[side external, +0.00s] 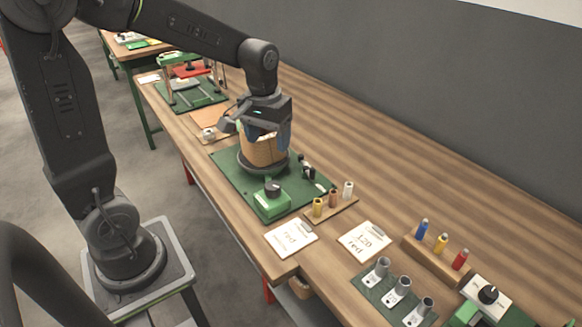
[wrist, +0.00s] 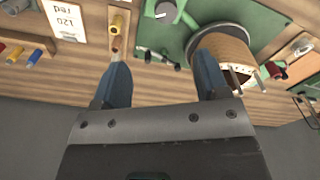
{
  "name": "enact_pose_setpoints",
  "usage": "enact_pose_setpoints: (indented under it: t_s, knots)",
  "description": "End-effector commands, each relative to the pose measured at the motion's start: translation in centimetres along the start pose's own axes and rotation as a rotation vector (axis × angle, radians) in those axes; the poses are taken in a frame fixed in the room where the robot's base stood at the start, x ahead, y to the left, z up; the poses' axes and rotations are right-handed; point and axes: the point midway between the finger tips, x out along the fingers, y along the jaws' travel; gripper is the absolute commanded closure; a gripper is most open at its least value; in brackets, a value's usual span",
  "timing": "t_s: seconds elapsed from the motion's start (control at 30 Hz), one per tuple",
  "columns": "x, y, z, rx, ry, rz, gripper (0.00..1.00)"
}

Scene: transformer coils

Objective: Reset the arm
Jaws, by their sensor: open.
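My gripper (side external: 266,132) is above and against the near view of the coil (side external: 262,152), a tan wound cylinder on a dark round base on the green board (side external: 228,172). In the wrist view my gripper (wrist: 160,82) shows two blue fingers spread apart with nothing between them. The coil (wrist: 226,50) is there at the upper right, partly behind the right finger. I cannot tell from the pictures whether that finger touches it.
A spool rack (side external: 333,205), two white cards (side external: 291,238) (side external: 364,240), a wooden block with coloured pegs (side external: 440,258) and a green mat with metal cups (side external: 397,292) lie toward the front. A green frame (side external: 188,88) stands further back.

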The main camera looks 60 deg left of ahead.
Motion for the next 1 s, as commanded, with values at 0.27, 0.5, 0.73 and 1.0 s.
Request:
enact_pose_setpoints:
  t_s: [0.27,0.5,0.73,1.0]
  knots:
    - [-5.7,1.5,7.8,0.237,0.221,0.060,0.32]
    - [-7.3,1.5,13.2,0.400,0.374,0.101,0.32]
    - [-7.5,1.3,14.9,0.454,0.424,0.114,0.32]
    - [-7.5,1.3,14.9,0.454,0.424,0.114,0.32]
